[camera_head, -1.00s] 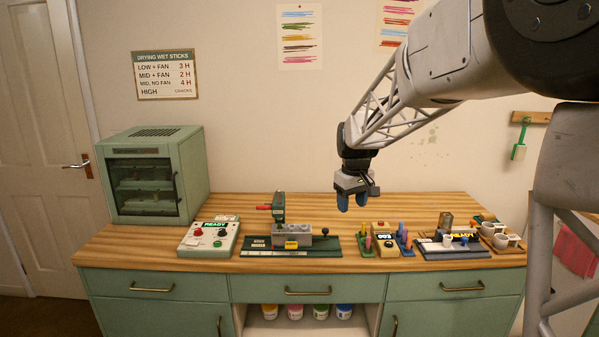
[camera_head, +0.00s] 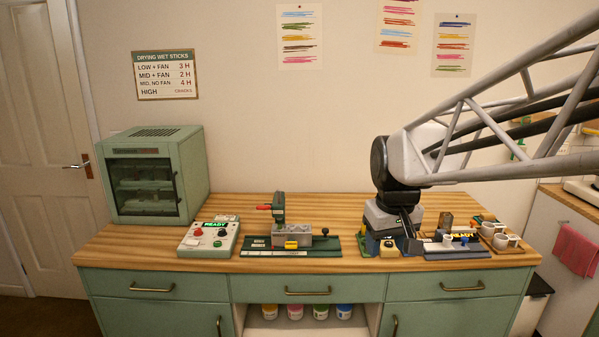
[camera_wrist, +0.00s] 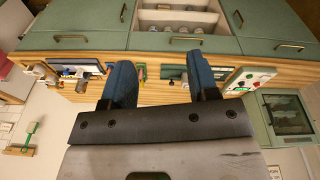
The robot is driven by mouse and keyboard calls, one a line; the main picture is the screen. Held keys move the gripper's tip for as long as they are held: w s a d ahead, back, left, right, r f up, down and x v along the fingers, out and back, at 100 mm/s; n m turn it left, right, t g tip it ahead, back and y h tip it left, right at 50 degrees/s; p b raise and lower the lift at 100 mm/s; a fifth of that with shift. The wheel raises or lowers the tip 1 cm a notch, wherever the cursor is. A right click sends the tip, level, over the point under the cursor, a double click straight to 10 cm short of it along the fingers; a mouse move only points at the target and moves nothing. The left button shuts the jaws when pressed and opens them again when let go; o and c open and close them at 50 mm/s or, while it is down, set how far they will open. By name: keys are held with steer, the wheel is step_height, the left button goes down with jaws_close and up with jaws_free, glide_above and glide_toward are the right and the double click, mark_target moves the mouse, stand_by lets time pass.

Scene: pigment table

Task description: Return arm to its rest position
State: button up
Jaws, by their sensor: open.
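My gripper (camera_head: 391,238) is over the right part of the wooden worktop (camera_head: 350,205) in the head view, in front of the coloured-stick rack. It hides most of that rack. In the wrist view my gripper (camera_wrist: 160,82) shows two blue fingers spread apart with nothing between them. My arm reaches in from the right edge of the head view. Whether the fingers touch anything on the worktop cannot be told.
A green drying oven (camera_head: 155,175) stands at the left. A control box (camera_head: 209,238) and a green press (camera_head: 290,240) stand mid-worktop. A grey device marked READY (camera_head: 455,251) and cups (camera_head: 500,241) stand close right of my gripper. The back middle worktop is clear.

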steer(key=s+f+m, duration=0.1)
steer(key=s+f, duration=0.2)
steer(key=s, duration=0.7)
steer(key=s+d+f+m, duration=0.1)
steer(key=s+f, duration=0.2)
steer(key=s, duration=0.7)
steer(key=shift+s+d+m+t, duration=0.15)
steer(key=shift+s+m+t, duration=0.05)
steer(key=shift+m+t, duration=0.2)
